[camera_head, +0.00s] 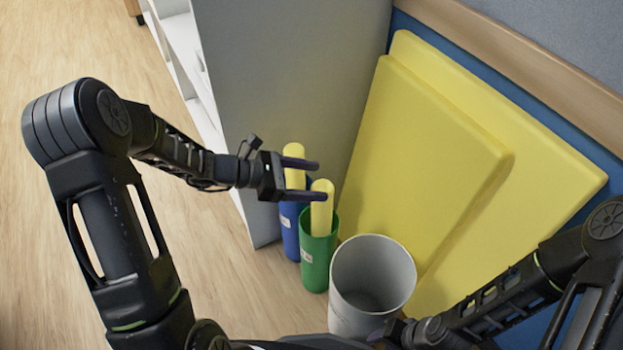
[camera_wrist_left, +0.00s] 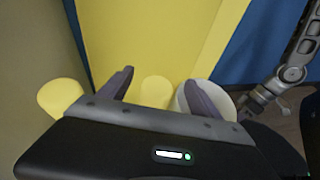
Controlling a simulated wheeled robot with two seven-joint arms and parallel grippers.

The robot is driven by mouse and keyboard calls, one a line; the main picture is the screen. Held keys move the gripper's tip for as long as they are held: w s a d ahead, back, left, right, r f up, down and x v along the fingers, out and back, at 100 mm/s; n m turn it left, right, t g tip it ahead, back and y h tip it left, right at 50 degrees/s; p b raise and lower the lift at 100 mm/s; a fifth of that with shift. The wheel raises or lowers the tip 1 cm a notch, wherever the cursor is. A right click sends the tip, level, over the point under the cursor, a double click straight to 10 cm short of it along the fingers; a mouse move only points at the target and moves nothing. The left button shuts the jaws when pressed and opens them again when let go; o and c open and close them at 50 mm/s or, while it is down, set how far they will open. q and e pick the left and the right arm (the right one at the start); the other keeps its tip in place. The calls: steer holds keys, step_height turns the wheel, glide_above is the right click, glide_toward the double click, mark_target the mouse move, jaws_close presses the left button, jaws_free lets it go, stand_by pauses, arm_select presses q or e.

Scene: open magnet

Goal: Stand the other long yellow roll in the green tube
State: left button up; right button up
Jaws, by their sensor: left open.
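The green tube (camera_head: 317,262) stands on the floor with a long yellow roll (camera_head: 323,215) upright in it, its top sticking out. A second yellow roll (camera_head: 293,165) stands in the blue tube (camera_head: 290,236) just behind. My left gripper (camera_head: 320,181) is open at the top of the roll in the green tube. In the left wrist view that roll's top (camera_wrist_left: 156,92) shows between the fingers, and the other roll (camera_wrist_left: 60,97) is outside them to the left. I cannot tell whether the fingers touch the roll. My right gripper (camera_head: 396,331) is low by the bin, its jaws unclear.
A pale grey bin (camera_head: 345,303) stands right of the green tube. Large yellow pads (camera_head: 420,160) lean on the blue wall behind. A grey cabinet side (camera_head: 290,70) rises behind the tubes. The wood floor (camera_head: 215,260) on the left is clear.

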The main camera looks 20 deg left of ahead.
arm_select(q)
steer(key=p+v, duration=0.1)
steer(key=v, duration=0.6)
steer(key=shift+a+p, duration=0.3)
steer(key=shift+p, duration=0.1)
steer(key=shift+s+r, duration=0.1)
steer(key=shift+r, duration=0.05)
stand_by(0.7)
